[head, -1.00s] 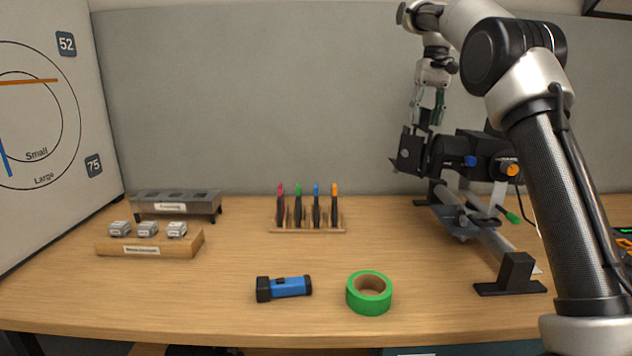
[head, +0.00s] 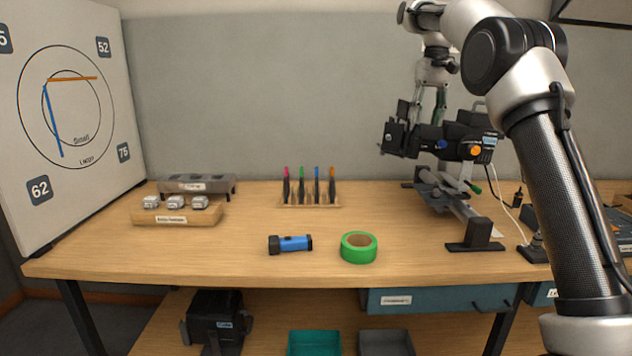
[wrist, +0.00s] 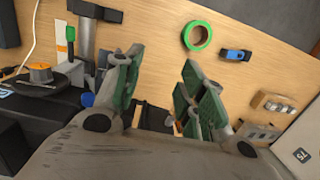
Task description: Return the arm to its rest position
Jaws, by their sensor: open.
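My gripper (head: 433,102) hangs fingers down at the back right of the table in the head view. Its lower end is partly hidden behind the black lamp fixture (head: 462,138). In the wrist view my gripper (wrist: 160,88) has its green-padded fingers spread, with nothing between them. The black fixture lies below and beside the fingers there; I cannot tell whether they touch it. My arm (head: 565,190) is raised and bent, its upper links along the right side of the head view.
The fixture sits on a rail stand (head: 475,235). A dial board (head: 75,120) stands left.

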